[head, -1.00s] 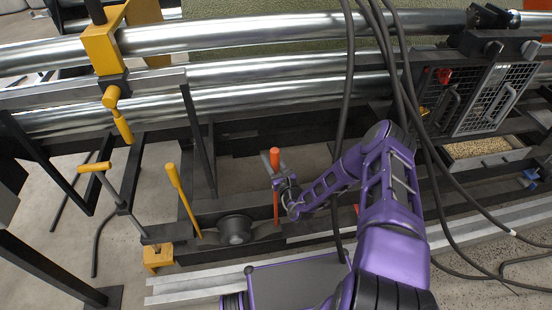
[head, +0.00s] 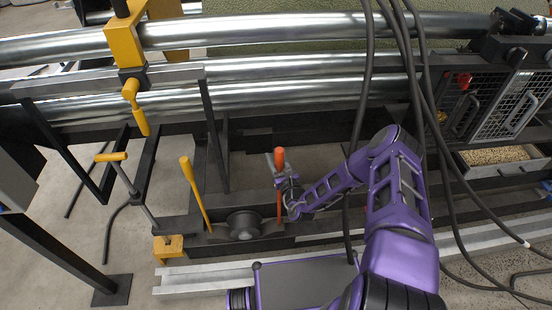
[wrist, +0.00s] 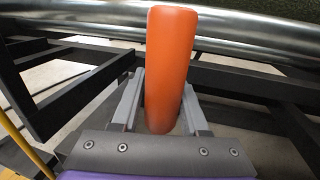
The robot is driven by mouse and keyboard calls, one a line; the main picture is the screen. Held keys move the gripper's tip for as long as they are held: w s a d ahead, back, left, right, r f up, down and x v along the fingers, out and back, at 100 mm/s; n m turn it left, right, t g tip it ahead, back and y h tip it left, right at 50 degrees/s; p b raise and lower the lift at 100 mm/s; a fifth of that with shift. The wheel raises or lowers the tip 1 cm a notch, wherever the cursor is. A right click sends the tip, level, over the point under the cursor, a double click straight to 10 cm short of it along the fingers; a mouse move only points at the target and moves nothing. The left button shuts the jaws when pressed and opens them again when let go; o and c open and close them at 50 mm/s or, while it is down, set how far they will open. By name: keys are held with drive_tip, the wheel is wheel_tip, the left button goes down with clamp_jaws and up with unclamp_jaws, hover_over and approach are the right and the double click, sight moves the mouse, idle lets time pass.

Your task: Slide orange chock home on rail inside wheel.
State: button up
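The orange chock (head: 280,157) shows as an upright orange handle with a thin orange-red stem running down to the dark rail (head: 216,238), just right of the wheel (head: 243,225). In the wrist view the orange handle (wrist: 170,60) stands between the two grey fingers, and my gripper (wrist: 163,88) looks shut on it. My gripper (head: 279,168) also shows in the head view, at the handle's lower part. A small gap shows between stem and wheel. The chock's foot is too small to make out.
A yellow-handled lever (head: 192,185) stands left of the wheel, and a yellow block (head: 168,248) sits at the rail's left end. Long steel rollers (head: 290,68) run behind. Dark cables (head: 363,100) hang beside my arm. A mesh guard (head: 510,105) is at right.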

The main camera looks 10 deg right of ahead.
drive_tip(key=o, duration=0.4)
drive_tip(key=p+v, duration=0.2)
drive_tip(key=v, duration=1.5)
drive_tip(key=shift+s, duration=0.25)
